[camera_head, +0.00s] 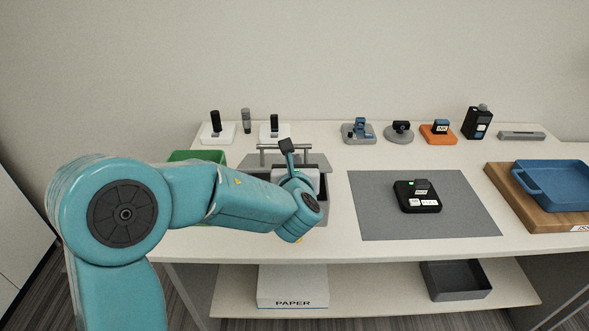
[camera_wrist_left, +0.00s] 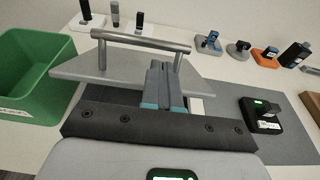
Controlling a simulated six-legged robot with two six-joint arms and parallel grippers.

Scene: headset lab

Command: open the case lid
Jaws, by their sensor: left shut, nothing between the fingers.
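The grey case (camera_head: 322,208) stands on the white table, left of the grey mat and partly hidden by my left arm. Its flat grey lid (camera_head: 256,160) carries a metal bar handle (camera_head: 269,146) on two posts. The lid (camera_wrist_left: 92,68) and handle (camera_wrist_left: 130,40) also show in the left wrist view. I cannot tell how far the lid is raised. My left gripper (camera_head: 286,146) is shut and empty, over the case close to the handle's right end. In the wrist view its fingers (camera_wrist_left: 157,68) overlap the lid; contact is unclear. My right gripper is out of view.
A green bin (camera_head: 190,156) stands left of the case. A black device (camera_head: 418,196) lies on the grey mat (camera_head: 375,220). A blue tray (camera_head: 555,185) rests on a wooden board (camera_head: 503,182) at right. Several small devices line the table's back. Bare table lies around the mat.

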